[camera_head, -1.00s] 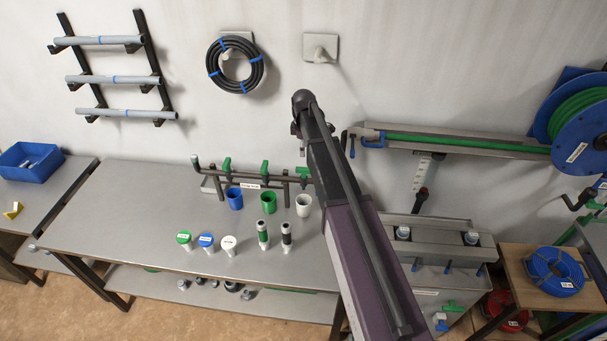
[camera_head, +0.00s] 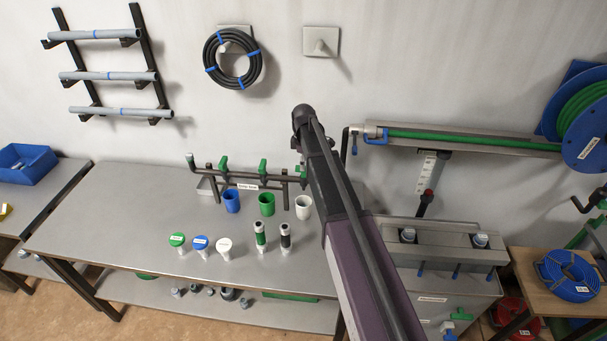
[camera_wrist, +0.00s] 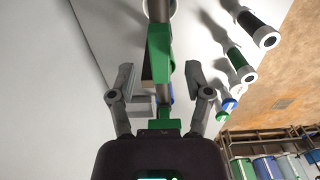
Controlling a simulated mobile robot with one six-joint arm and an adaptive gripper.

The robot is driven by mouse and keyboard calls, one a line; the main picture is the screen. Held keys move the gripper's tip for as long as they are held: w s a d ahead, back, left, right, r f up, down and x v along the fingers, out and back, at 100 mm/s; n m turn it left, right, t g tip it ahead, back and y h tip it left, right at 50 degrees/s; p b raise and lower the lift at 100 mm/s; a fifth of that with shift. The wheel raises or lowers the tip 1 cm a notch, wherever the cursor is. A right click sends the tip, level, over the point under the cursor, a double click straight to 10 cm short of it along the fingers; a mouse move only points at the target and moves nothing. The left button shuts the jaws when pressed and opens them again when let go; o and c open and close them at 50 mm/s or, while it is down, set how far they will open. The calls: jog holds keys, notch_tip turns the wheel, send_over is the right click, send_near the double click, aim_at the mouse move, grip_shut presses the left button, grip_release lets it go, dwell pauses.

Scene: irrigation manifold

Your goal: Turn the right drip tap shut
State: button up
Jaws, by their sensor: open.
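The irrigation manifold (camera_head: 235,175) is a dark pipe on posts at the back of the bench, with green taps along it. The right drip tap (camera_head: 302,171) is at its right end, mostly hidden by my arm. In the wrist view a green tap handle (camera_wrist: 158,52) stands between and just beyond the fingertips, in line with the grey pipe (camera_wrist: 159,10). My gripper (camera_wrist: 160,74) is open, one finger on each side of the handle, with gaps visible. I cannot tell whether the handle lies deep between the fingers.
Blue (camera_head: 232,201), green (camera_head: 267,204) and white (camera_head: 303,207) cups stand before the manifold. Several capped bottles stand nearer the front, including a white-capped one (camera_head: 224,245). A grey tank (camera_head: 440,285) is right of the bench. The bench's left part is clear.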

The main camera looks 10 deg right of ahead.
jog(key=shift+f+b, duration=1.4)
jog(key=shift+f, duration=0.25)
grip_shut()
